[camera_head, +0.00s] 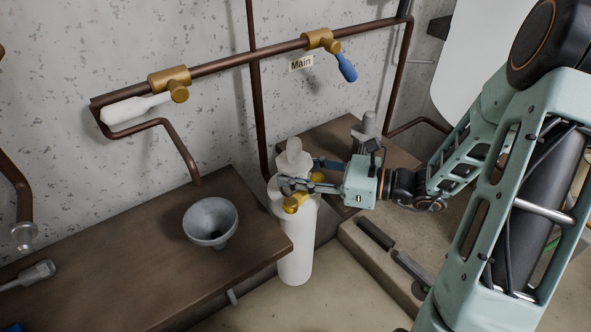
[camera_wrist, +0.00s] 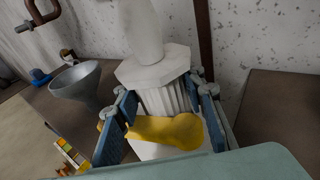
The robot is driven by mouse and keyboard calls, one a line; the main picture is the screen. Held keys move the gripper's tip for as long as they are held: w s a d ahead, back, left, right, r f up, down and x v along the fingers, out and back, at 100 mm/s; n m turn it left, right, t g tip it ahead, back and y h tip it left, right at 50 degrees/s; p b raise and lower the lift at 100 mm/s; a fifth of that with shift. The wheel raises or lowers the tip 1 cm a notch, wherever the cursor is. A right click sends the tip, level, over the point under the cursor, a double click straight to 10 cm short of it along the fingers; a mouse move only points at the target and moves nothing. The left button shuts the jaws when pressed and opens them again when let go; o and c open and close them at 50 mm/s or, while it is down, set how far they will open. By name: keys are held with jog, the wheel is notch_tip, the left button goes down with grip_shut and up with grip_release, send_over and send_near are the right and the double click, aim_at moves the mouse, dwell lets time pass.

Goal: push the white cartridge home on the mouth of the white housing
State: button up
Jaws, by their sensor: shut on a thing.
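The white housing (camera_head: 295,250) is a tall upright cylinder beside the end of the wooden counter. The white cartridge (camera_head: 292,163), with a rounded knob on top, stands upright over the housing's mouth. In the wrist view the cartridge (camera_wrist: 165,97) shows a faceted collar above a ribbed body. My gripper (camera_head: 299,177) reaches in from the right and is shut on the cartridge, with one blue finger on each side of the ribbed part. A yellow lever (camera_wrist: 170,132) crosses in front, low between the fingers. It hides part of the joint, so I cannot tell how deep the cartridge sits.
A grey funnel (camera_head: 210,222) stands on the wooden counter (camera_head: 130,250) to the left. A copper pipe (camera_head: 230,62) with a white-handled and a blue-handled valve runs along the wall above. A second wooden surface (camera_head: 335,140) lies behind my gripper.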

jog(key=shift+f, duration=0.4)
jog(key=o, duration=1.4)
jog(key=shift+o, duration=0.2)
jog(key=shift+s+d, duration=0.1)
jog(key=v, duration=1.2)
